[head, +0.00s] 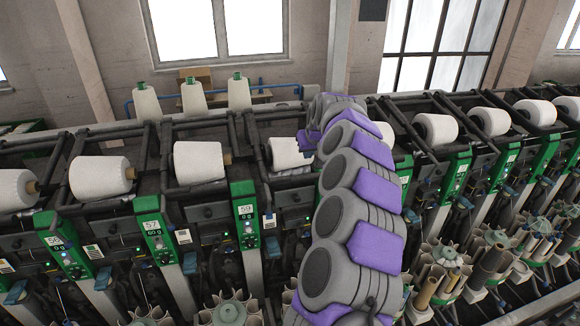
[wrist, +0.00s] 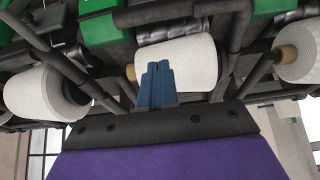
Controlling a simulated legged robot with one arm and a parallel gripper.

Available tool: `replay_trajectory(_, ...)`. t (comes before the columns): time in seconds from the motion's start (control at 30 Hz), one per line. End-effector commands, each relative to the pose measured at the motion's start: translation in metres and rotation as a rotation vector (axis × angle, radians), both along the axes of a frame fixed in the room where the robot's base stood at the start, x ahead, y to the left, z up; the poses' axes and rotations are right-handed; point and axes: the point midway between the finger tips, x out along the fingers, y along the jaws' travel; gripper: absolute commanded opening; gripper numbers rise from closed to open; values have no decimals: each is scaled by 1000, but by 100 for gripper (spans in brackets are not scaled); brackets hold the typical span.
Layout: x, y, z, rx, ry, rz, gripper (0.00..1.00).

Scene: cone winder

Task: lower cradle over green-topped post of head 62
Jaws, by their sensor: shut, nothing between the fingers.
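My gripper (wrist: 157,82) shows in the wrist view as blue fingers shut together, with nothing between them. It is in front of a white yarn cone (wrist: 188,60) held in a dark cradle frame (wrist: 235,45); I cannot tell whether they touch. My arm covers part of the machine here. I cannot read a 62 on any post. A green post (head: 404,168) shows partly behind the arm's right side.
More cones (head: 199,163) in cradles line the winder on both sides. Dark bars (wrist: 180,12) lie close around the fingers in the wrist view. Bobbin holders (head: 440,275) crowd the lower right. Spare cones (head: 194,96) stand behind the machine.

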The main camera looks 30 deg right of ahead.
Motion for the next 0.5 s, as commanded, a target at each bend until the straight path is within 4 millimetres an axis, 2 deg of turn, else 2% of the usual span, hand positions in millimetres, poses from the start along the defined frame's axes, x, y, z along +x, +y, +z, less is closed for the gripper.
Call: replay_trajectory(0.5, -18, 4, 35, -1, -3, -1, 0)
